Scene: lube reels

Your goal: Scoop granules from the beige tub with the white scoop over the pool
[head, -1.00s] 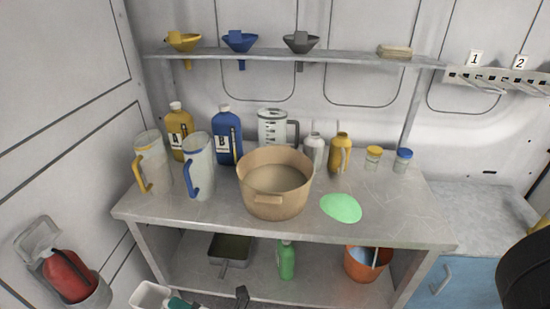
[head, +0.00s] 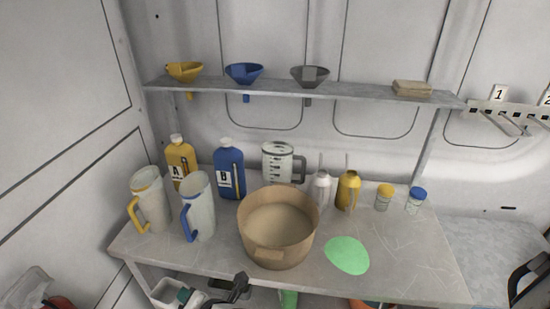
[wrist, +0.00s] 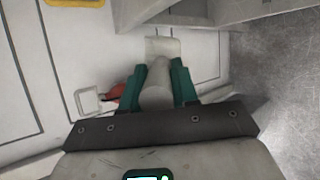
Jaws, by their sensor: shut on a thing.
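The beige tub (head: 252,232) stands on the bench, holding pale granules (head: 279,222) inside. The green pool (head: 347,255) lies flat on the bench to the right of the tub. My gripper (head: 188,297) is low at the bottom edge of the head view, in front of the bench and left of the tub. It is shut on the white scoop (head: 164,294), which is partly cut off there. In the wrist view, the teal fingers clasp the scoop's handle (wrist: 157,92), and its pale pan (wrist: 163,47) points away. I cannot tell whether the scoop holds anything.
A yellow-trimmed jug (head: 152,205) and a blue-handled jug (head: 200,210) stand left of the tub. Bottles A (head: 180,165) and B (head: 230,172) and a clear jug (head: 277,163) stand behind. Two small jars (head: 384,198) are at right. A shelf (head: 290,87) with funnels hangs above.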

